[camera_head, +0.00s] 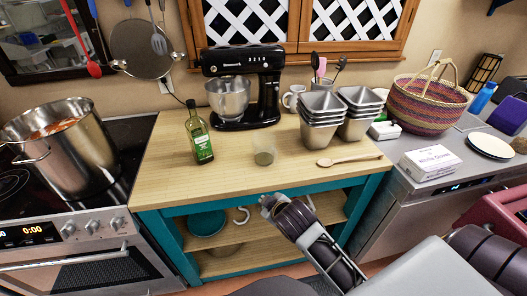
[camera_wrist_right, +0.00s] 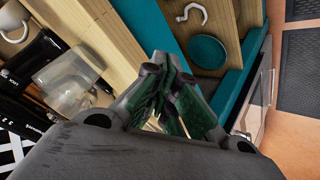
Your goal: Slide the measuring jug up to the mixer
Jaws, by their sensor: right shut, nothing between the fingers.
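The clear measuring jug (camera_head: 264,150) stands upright on the wooden worktop, in front of the mixer and apart from it. The black stand mixer (camera_head: 262,88) with its steel bowl (camera_head: 229,98) is at the back of the worktop. My right gripper (camera_head: 268,203) is at the worktop's front edge, in front of the jug and not touching it. In the right wrist view its fingers (camera_wrist_right: 172,70) are closed with nothing between them, and the see-through jug (camera_wrist_right: 70,85) is to their left. My left gripper is not in view.
A green bottle (camera_head: 199,135) stands left of the jug. Steel tins (camera_head: 321,108) and a wooden spoon (camera_head: 348,160) are to its right. A white mug (camera_head: 293,96) stands beside the mixer. The worktop's front left (camera_head: 165,177) is clear.

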